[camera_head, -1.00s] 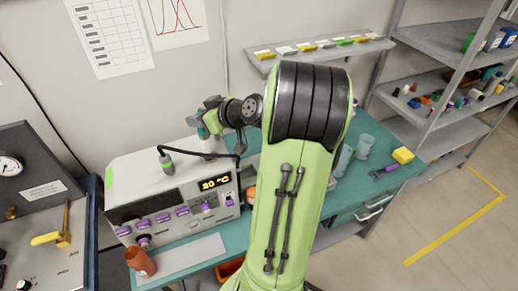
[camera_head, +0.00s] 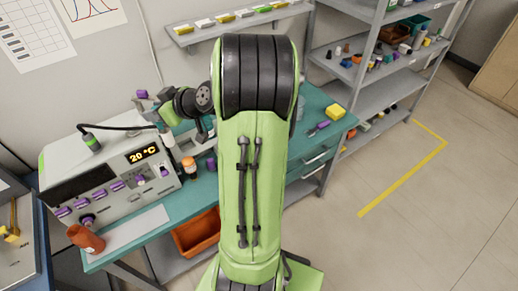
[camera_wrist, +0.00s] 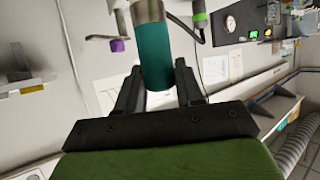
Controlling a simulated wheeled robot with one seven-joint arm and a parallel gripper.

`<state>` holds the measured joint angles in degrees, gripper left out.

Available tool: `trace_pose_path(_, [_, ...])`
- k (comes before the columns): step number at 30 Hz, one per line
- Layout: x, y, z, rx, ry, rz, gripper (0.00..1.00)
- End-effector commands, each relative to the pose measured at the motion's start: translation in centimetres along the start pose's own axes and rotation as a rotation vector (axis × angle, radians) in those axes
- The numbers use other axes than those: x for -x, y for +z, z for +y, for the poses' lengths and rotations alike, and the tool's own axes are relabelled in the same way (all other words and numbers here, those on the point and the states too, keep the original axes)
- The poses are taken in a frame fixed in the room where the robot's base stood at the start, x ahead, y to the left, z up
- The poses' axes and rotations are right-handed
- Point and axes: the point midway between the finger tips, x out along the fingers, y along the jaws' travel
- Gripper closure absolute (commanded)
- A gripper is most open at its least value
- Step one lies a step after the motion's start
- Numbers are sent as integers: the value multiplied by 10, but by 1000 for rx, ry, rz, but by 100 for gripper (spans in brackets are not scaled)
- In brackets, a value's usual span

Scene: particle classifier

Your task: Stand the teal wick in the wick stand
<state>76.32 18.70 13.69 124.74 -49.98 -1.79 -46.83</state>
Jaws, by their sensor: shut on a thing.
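The teal wick (camera_wrist: 154,58) shows in the wrist view as a teal cylinder with a greyish-brown band at the picture's top. My gripper (camera_wrist: 159,70) has its two dark fingers on either side of it and is shut on it. The far end of the wick runs out of the picture. In the head view my arm covers the middle of the bench, and the wick cannot be made out clearly there. I cannot pick out the wick stand in either view.
A grey instrument (camera_head: 108,178) reading 20 °C stands on the teal bench (camera_head: 205,185). An orange bin (camera_head: 197,233) is below. Shelves (camera_head: 378,60) stand behind, with open floor to the right.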

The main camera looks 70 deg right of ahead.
Motion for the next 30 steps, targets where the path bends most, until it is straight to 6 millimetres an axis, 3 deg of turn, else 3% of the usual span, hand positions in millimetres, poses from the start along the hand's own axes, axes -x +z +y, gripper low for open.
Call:
trace_pose_path(11, [-42,42,-57,0,-10,-5,100])
trace_pose_path(16, [-73,73,-97,-2,-17,-9,100])
trace_pose_path(22, [-122,124,-163,-2,-24,-12,100])
trace_pose_path(30, [-162,161,-211,3,-14,-5,100])
